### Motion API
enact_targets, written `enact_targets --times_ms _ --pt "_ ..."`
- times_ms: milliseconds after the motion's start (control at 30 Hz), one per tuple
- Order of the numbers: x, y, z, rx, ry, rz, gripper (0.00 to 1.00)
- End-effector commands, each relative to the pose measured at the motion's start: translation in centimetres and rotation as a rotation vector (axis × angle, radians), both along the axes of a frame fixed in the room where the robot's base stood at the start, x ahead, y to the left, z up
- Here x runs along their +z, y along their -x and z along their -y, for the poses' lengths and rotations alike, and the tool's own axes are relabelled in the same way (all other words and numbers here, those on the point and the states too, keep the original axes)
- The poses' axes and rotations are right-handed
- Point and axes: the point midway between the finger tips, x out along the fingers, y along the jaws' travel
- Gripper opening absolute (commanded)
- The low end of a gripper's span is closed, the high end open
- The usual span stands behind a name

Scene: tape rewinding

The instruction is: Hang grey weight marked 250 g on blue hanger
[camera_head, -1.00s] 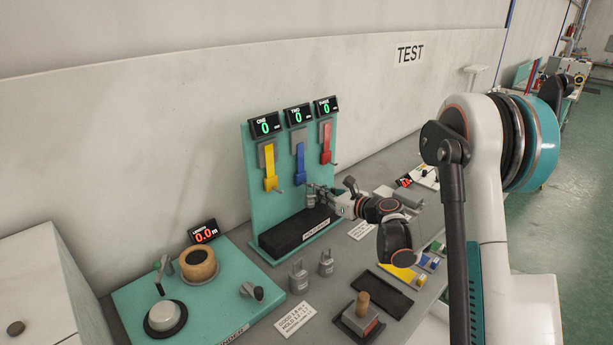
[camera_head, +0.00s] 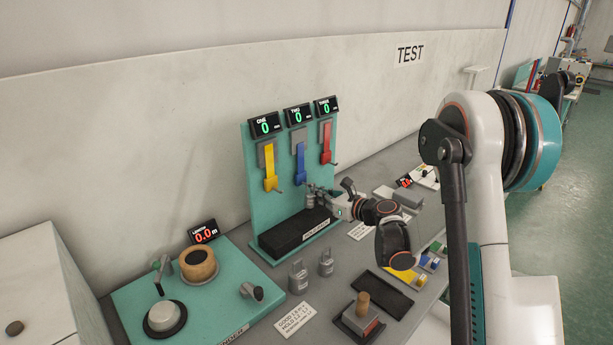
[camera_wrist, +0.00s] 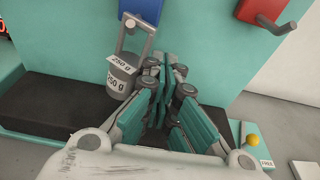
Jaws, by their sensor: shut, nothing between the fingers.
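The grey weight (camera_wrist: 122,80) marked 250 g shows in the wrist view, its handle loop at the hook of the blue hanger (camera_wrist: 142,9). It looks to hang there above the black pad, but whether the hook bears its load is hard to tell. In the head view the weight (camera_head: 309,199) is a small grey shape under the blue hanger (camera_head: 300,164). My gripper (camera_wrist: 172,68) is shut and empty, just right of the weight; a gap or contact between them is unclear. In the head view, my gripper (camera_head: 322,193) partly blends with the weight.
The yellow hanger (camera_head: 270,167) and red hanger (camera_head: 326,143) flank the blue one on the teal board; all displays read 0. A black pad (camera_head: 282,238) lies below. Two grey weights (camera_head: 298,278) (camera_head: 326,263) stand on the table in front. A teal winder base (camera_head: 135,298) is at left.

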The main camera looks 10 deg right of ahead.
Motion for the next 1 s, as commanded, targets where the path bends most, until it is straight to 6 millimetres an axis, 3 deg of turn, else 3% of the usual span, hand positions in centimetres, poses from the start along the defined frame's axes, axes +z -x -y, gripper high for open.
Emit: enact_targets --times_ms 1000 --pt "0.00 0.33 -0.50 0.000 0.000 0.000 0.00"
